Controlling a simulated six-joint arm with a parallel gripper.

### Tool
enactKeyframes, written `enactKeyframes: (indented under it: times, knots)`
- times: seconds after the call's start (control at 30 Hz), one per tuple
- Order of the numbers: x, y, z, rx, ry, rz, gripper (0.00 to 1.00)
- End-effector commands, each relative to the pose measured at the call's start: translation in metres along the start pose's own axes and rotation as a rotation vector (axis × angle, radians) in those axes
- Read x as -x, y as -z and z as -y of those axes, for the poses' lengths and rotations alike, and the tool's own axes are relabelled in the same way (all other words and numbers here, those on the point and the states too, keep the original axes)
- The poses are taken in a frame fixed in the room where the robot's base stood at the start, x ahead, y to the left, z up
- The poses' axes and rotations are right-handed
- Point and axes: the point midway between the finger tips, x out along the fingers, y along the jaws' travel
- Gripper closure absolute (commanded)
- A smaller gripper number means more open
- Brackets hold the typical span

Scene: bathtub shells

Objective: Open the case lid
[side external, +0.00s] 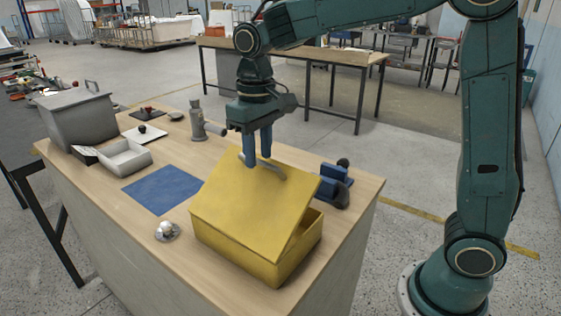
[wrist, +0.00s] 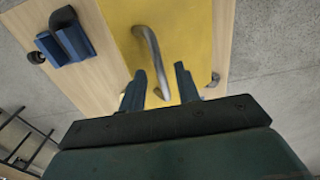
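The yellow case (side external: 296,257) stands on the near part of the wooden table. Its lid (side external: 240,205) is partly raised and tilted; a dark gap shows between lid and box at the right side. A grey bar handle (side external: 272,172) sits near the lid's raised edge. My gripper (side external: 257,163) points down at the handle. In the wrist view, the fingers (wrist: 162,82) are apart, with the lower end of the handle (wrist: 148,50) between them and space around it. Contact with the handle cannot be told.
Blue blocks with a dark round knob (side external: 336,185) stand close right of the case. A blue mat (side external: 162,190) and a small shiny item on a dish (side external: 167,231) lie to its left. Behind are a grey cylinder fixture (side external: 198,122), a white tray (side external: 125,158) and a grey bin (side external: 75,120).

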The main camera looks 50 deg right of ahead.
Motion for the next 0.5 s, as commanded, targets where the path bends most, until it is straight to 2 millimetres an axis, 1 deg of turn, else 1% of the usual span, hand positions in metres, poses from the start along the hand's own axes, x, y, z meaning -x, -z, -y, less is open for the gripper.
enactKeyframes:
  times: [0.33,0.37,0.5]
  knots:
    - [-0.0031,0.0001,0.0000,0.000,0.000,0.000,0.68]
    - [-0.0031,0.0001,0.0000,0.000,0.000,0.000,0.72]
    - [-0.0029,0.0000,0.0000,0.000,0.000,0.000,0.99]
